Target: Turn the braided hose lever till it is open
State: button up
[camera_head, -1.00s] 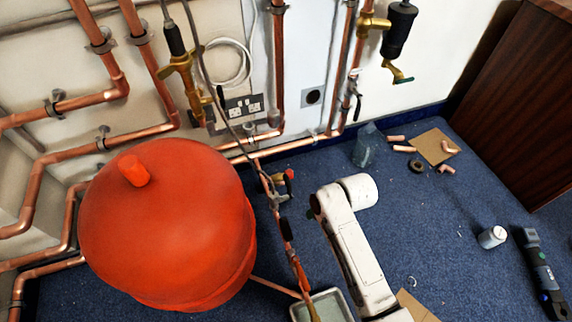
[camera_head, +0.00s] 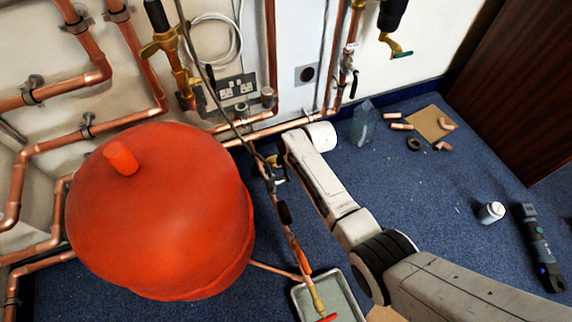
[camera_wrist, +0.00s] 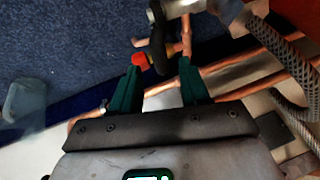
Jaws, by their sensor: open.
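In the wrist view my gripper (camera_wrist: 158,80) is open, with its two teal fingers apart. A dark lever-like part (camera_wrist: 159,45) with a red end (camera_wrist: 138,59) sits just beyond the fingertips, in line with the gap. The red end is close to the left fingertip; I cannot tell whether they touch. The braided hose (camera_wrist: 292,68) curves down the right side from a metal fitting at the top. In the head view the hose (camera_head: 213,85) hangs to a valve (camera_head: 277,170) left of my arm. My fingers are hidden there, and the lever is hard to make out.
A large red vessel (camera_head: 160,215) stands left of the valve. Copper pipes (camera_head: 140,65) run along the wall. A grey tray (camera_head: 298,296) lies below. Pipe fittings on cardboard (camera_head: 432,122), a can (camera_head: 491,212) and a tool (camera_head: 540,245) lie on blue carpet at right.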

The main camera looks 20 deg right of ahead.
jog(key=shift+b+x, duration=0.55)
jog(key=shift+x, duration=0.6)
grip_shut()
